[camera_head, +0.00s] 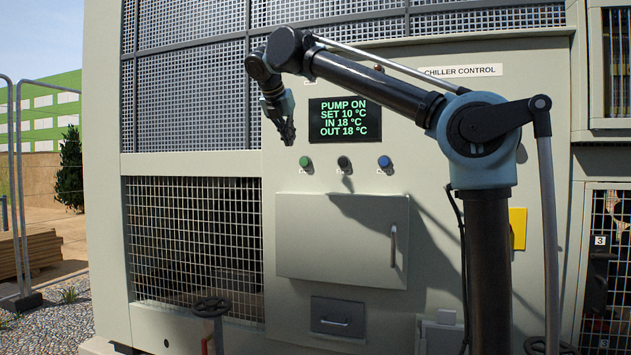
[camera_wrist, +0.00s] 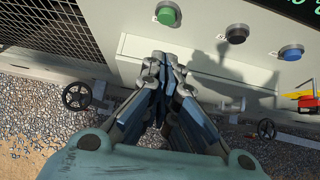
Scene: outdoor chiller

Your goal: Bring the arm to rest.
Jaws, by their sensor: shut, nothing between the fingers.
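My gripper (camera_head: 287,131) hangs fingers down at the end of my raised arm, in front of the chiller's control panel. It is left of the dark display and above the green button in the head view. In the wrist view my gripper (camera_wrist: 165,65) has its fingers together with nothing between them. The arm is bent, its forearm sloping up and left from the elbow joint. The display (camera_head: 345,120) reads PUMP ON, SET 10 °C, IN 18 °C, OUT 18 °C.
Green (camera_head: 305,162), black (camera_head: 344,162) and blue (camera_head: 384,162) buttons sit below the display. A closed hatch (camera_head: 335,240) with a handle and a small drawer (camera_head: 338,317) are lower. A handwheel (camera_head: 211,307) stands low at left. Open gravel (camera_head: 55,325) lies left.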

